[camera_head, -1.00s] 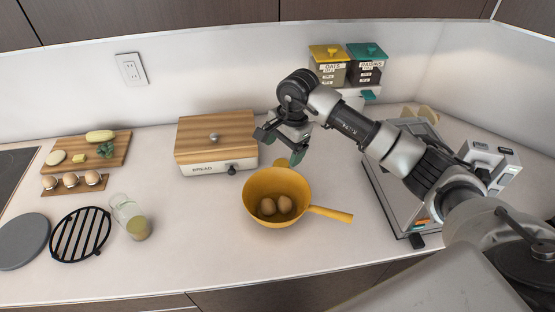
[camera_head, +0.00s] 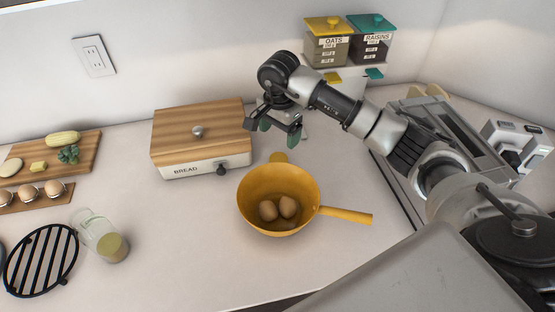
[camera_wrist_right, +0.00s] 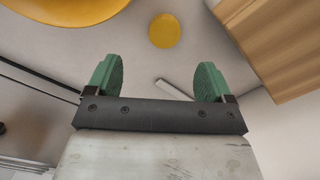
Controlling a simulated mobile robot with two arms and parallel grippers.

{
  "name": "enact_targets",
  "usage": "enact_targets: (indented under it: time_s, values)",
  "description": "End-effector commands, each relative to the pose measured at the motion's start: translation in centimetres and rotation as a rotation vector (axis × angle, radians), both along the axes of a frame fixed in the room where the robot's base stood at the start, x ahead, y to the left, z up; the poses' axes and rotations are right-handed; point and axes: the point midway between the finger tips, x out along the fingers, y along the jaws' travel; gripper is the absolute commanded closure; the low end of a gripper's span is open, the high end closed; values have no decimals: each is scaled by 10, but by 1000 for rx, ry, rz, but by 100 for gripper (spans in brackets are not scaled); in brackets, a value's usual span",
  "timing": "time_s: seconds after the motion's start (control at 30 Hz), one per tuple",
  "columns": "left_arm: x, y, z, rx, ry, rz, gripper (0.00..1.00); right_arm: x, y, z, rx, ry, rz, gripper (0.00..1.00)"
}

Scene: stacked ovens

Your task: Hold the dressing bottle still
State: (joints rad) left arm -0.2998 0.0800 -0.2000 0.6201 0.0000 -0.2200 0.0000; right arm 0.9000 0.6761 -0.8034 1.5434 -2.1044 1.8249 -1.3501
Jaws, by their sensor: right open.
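The dressing bottle (camera_head: 100,236) is a clear vessel with yellowish-green liquid at its bottom. It appears to stand upright on the counter at the left in the head view, beside the black trivet, with nothing holding it. My right gripper (camera_head: 279,130) is open and empty above the counter behind the yellow pan, just right of the bread box and far from the bottle. Its green fingers are spread apart in the right wrist view (camera_wrist_right: 157,78), with nothing between them. The bottle is not seen in the wrist view. My left gripper is not in view.
A yellow pan (camera_head: 260,200) with two eggs sits mid-counter, its handle pointing right. A bread box (camera_head: 195,166) stands behind it. A black trivet (camera_head: 40,262), egg holder (camera_head: 35,200) and cutting board (camera_head: 88,150) are at left. Counter between bottle and pan is clear.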

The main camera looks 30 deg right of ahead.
Motion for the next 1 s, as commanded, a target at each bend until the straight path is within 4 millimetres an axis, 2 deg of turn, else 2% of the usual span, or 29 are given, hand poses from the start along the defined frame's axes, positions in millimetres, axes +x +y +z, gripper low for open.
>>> enact_targets:
  time_s: [0.13, 0.23, 0.5, 0.87, 1.0]
  values:
    - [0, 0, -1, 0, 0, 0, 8, 0, 0, -2, 1, 0, 0, 18]
    - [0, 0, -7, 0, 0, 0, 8, 0, 1, -11, 2, 1, 0, 18]
    - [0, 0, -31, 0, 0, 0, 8, 0, 1, -53, 2, 2, 0, 18]
    - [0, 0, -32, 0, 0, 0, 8, 1, 0, -57, 1, -1, 0, 18]
    - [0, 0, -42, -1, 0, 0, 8, 4, 1, -73, 2, 2, 0, 18]
